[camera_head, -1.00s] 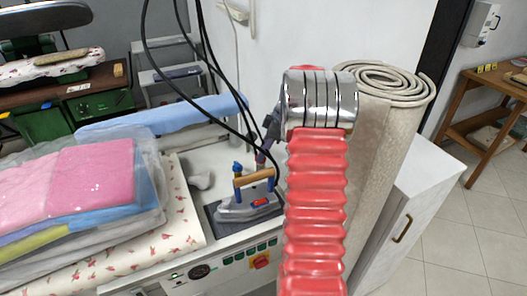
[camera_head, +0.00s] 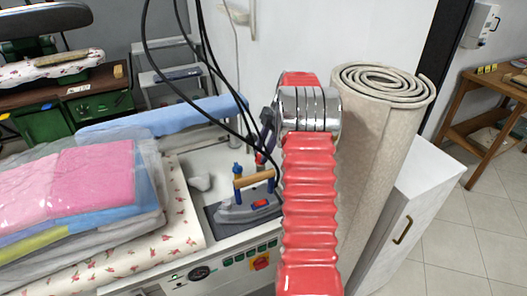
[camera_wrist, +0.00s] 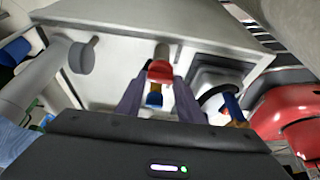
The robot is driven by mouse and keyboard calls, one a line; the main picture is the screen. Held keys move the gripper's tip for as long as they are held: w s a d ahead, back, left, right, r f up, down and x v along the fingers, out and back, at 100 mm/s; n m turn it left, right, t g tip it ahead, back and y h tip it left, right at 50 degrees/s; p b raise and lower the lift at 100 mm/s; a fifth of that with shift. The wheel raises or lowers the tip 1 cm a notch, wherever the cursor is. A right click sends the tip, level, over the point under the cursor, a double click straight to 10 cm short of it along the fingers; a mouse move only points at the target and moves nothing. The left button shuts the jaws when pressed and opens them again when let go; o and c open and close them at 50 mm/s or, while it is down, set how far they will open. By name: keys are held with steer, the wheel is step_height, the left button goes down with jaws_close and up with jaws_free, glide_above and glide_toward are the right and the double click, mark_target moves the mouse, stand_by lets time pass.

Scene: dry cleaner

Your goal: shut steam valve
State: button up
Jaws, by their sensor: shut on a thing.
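The steam valve (camera_wrist: 160,72) shows in the wrist view as a red part with a blue part below it, on a pale panel. My gripper (camera_wrist: 157,88) has its two purple-grey fingers on either side of it and is shut on it. In the head view my gripper (camera_head: 265,140) is partly hidden behind my red arm, just behind the iron. A little red shows at its fingertips there. Most of the valve is hidden in that view, so I cannot tell how far it is turned.
The iron (camera_head: 248,207) with a wooden handle stands on a dark pad close to my gripper. Black cables (camera_head: 208,68) hang just behind. Bagged folded laundry (camera_head: 85,190) lies at left. A rolled rug (camera_head: 380,130) stands at right. Floor (camera_head: 450,235) is clear at lower right.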

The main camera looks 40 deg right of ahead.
steer(key=o, duration=1.1)
steer(key=v, duration=1.3)
steer(key=shift+d+r, duration=0.2)
steer(key=shift+r, duration=0.05)
